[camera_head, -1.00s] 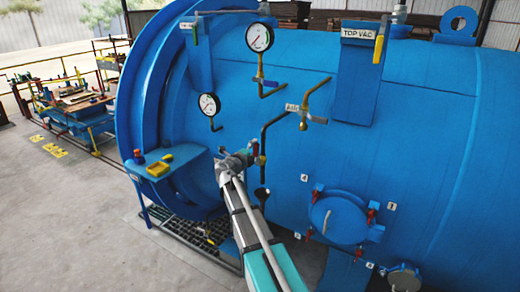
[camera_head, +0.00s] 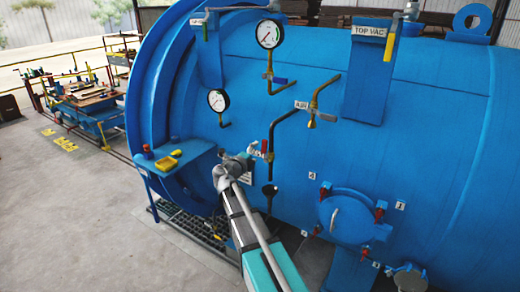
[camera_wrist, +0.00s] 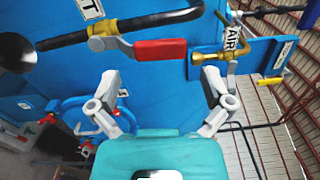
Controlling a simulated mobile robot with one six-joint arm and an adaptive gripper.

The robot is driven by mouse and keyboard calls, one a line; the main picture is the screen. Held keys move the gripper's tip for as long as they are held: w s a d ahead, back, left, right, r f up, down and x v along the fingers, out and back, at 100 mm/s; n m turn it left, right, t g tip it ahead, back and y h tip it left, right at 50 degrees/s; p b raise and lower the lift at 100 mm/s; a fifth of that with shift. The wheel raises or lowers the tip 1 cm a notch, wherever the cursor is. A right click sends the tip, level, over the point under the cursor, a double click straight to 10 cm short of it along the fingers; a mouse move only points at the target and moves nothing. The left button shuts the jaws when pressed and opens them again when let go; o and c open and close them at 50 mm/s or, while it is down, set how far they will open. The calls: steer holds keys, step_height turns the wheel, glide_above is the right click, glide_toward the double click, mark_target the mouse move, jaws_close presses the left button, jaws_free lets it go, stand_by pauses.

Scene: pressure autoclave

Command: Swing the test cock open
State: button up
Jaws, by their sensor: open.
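The test cock is a brass valve on a dark pipe with a red-sleeved lever (camera_head: 264,147). A white label next to it is partly hidden in the head view. In the wrist view the red lever (camera_wrist: 160,50) lies roughly along the pipe, beyond my fingertips, with its brass body (camera_wrist: 103,35) to the left and a label ending in "T" above. My gripper (camera_wrist: 160,85) is open and empty, its fingers spread wide below the lever in that view, apart from it. In the head view my gripper (camera_head: 241,164) is just left of and below the lever.
The AIR valve (camera_head: 313,110) stands up and right of the test cock. Two gauges (camera_head: 270,34) (camera_head: 218,100) are above. A round hatch (camera_head: 345,218) sits lower right. A blue shelf (camera_head: 185,162) with a yellow tray is left. The pipe's black end (camera_head: 269,190) is below.

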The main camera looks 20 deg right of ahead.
steer(key=v, duration=0.6)
steer(key=shift+s+a, duration=0.1)
steer(key=shift+a, duration=0.05)
